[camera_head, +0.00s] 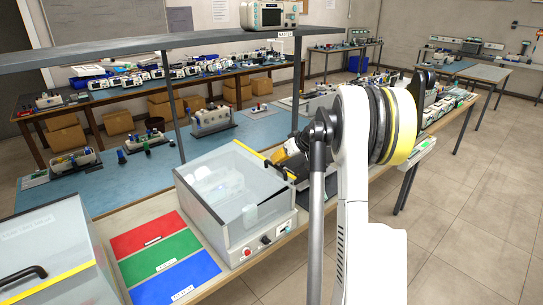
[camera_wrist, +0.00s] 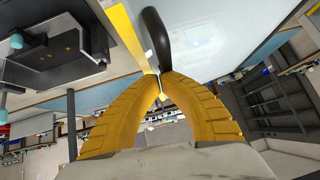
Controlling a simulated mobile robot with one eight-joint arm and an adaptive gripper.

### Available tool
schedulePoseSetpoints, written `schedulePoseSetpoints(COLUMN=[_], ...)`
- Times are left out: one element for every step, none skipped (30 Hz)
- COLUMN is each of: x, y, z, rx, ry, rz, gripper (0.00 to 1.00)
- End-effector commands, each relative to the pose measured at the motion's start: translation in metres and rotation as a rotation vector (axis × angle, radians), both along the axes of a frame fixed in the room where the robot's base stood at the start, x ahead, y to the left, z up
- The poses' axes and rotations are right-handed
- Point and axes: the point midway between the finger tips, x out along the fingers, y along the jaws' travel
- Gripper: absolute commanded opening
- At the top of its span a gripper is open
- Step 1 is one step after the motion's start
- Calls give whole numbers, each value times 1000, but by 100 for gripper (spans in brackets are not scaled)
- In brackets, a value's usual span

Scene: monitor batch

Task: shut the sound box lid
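The box in the middle of the head view (camera_head: 262,232) is grey with a clear top and a front panel of buttons. I take it for the sound box; no readable label confirms this. Its clear lid (camera_head: 215,180) has a yellow edge strip and a black handle (camera_head: 276,168) at the right.
A second box with a yellow edge and black handle (camera_head: 50,250) stands at the left. A red, green and blue mat (camera_head: 160,254) lies between the boxes. A dark shelf (camera_head: 170,45) on posts spans above the bench. Floor at the right is clear.

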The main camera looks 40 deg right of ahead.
Motion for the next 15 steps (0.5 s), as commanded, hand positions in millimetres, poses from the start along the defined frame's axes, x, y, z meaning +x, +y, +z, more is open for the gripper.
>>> schedulePoseSetpoints(x=[0, 0, 0, 0, 0, 0, 0, 0, 0, 0, 0, 0, 0, 0, 0], y=[-3, -4, -5, -5, -6, -7, -7, -7, -8, -8, -8, -8, -8, -8, -8], z=[-10, -14, -18, -20, -23, -25, -27, -29, -30, -31, -32, -33, -33, -33, -33], rx=[22, 35, 49, 59, 69, 78, 85, 91, 98, 102, 105, 107, 109, 110, 112], ry=[0, 0, 0, 1, 0, 0, 0, 0, 1, 1, 1, 1, 1, 1, 1], rz=[-1, -1, -1, 0, 0, -1, 0, 0, 0, 0, 0, 0, 0, 0, 0], gripper=[0, 0, 0, 0, 0, 0, 0, 0, 0, 0, 0, 0, 0, 0, 0])
